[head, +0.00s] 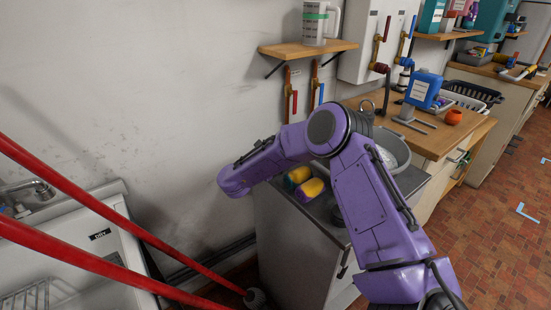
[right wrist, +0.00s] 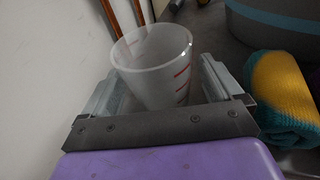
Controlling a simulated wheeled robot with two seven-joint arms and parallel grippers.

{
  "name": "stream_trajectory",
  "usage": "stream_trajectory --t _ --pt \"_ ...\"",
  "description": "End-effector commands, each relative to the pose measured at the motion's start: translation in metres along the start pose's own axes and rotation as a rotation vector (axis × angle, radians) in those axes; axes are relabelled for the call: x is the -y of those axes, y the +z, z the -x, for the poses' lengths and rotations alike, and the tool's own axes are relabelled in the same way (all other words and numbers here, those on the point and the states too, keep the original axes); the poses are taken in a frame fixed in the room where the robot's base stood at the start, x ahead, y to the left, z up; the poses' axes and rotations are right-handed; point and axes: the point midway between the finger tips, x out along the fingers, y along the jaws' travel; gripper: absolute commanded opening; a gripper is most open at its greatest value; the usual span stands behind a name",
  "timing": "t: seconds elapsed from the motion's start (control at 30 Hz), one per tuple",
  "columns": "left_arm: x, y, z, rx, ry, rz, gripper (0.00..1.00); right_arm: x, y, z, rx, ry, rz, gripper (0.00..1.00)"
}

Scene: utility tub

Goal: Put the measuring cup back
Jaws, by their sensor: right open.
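The measuring cup (right wrist: 155,65) is translucent white with red marks on its side. In the right wrist view it stands between the two fingers of my right gripper (right wrist: 160,85), which is open around it. I cannot tell whether either finger touches the cup. In the head view my purple right arm reaches over the cabinet top; my right gripper's fingers and the cup are not visible there. My left gripper is not in view.
A yellow and teal roll (right wrist: 285,95) lies right of the gripper, near a grey basin (right wrist: 275,22). A wall shelf (head: 308,49) holds a white jug (head: 318,24). A tub (head: 100,240) and red poles (head: 90,205) are at left. A blue container (head: 423,90) stands on the wooden counter.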

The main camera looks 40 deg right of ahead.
Motion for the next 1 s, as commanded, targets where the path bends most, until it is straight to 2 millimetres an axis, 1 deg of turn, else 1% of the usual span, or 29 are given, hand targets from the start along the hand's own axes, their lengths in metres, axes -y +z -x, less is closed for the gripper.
stream_trajectory --t 0.3,0.4,0.5,0.57,0.7,0.77,0.83,0.87,0.93,0.97,1.0 --pt "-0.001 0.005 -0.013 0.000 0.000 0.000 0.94 -0.001 -0.002 0.080 0.002 0.006 0.000 0.93" --pt "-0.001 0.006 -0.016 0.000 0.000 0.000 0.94 -0.001 -0.001 0.100 0.001 0.004 -0.001 0.93" --pt "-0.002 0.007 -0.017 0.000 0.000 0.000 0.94 -0.001 -0.001 0.113 0.001 0.003 0.001 0.93" --pt "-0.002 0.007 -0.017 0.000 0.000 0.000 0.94 0.000 0.000 0.117 0.000 0.002 0.000 0.93" --pt "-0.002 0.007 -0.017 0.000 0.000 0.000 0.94 0.000 0.000 0.120 0.000 0.001 0.002 0.93" --pt "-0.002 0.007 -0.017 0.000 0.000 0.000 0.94 0.000 -0.006 0.120 0.005 0.017 0.048 0.93" --pt "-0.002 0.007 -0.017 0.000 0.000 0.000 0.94 0.002 -0.028 0.120 0.028 0.080 0.233 0.93" --pt "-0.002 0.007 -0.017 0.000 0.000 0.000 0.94 0.003 -0.044 0.121 0.045 0.125 0.364 0.93" --pt "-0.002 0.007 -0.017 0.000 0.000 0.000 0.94 0.014 -0.096 0.126 0.103 0.264 0.781 0.93" --pt "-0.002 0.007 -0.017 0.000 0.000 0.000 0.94 0.022 -0.122 0.129 0.135 0.336 0.992 0.93" --pt "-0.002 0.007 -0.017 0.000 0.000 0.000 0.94 0.038 -0.158 0.135 0.186 0.437 1.279 0.93"
